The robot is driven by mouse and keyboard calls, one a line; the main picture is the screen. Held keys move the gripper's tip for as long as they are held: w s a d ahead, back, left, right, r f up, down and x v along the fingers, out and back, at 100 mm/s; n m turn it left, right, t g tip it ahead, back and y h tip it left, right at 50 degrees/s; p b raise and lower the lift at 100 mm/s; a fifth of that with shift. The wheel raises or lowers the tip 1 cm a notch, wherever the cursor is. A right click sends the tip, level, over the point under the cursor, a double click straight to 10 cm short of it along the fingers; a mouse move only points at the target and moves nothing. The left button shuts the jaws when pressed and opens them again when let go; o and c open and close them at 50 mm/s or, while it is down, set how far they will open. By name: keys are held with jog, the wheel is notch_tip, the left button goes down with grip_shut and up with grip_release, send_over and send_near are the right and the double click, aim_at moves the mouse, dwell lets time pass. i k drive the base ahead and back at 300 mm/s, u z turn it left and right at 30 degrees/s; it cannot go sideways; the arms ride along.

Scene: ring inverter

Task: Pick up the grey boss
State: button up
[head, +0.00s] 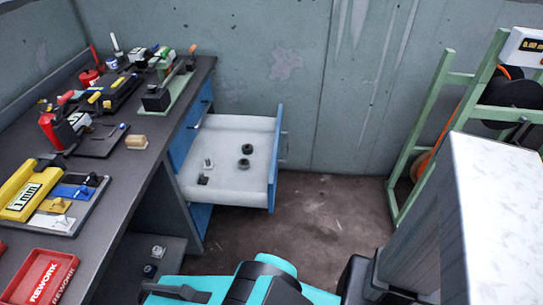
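The open drawer (225,187) of the workbench holds several small parts. A small light grey part (208,162) stands at its left, and it may be the grey boss. A small black part (203,180) lies just in front of it. Two dark round parts (247,149) sit near the drawer's middle, one behind the other. Another small pale grey part (158,252) sits on the low shelf under the bench, with a dark part (149,270) beside it. I cannot tell for sure which one is the boss. My gripper is not visible; only teal parts of my body show at the bottom.
The drawer's blue front (276,160) juts into the room. A green frame (400,180) with reels stands at right. Floor (310,215) between is clear.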

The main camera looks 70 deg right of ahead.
aim_at(243, 164)
jog(key=u, duration=0.1)
jog(key=k, duration=1.75)
jog(key=z, duration=1.45)
jog(key=i, duration=1)
jog(key=z, duration=0.05)
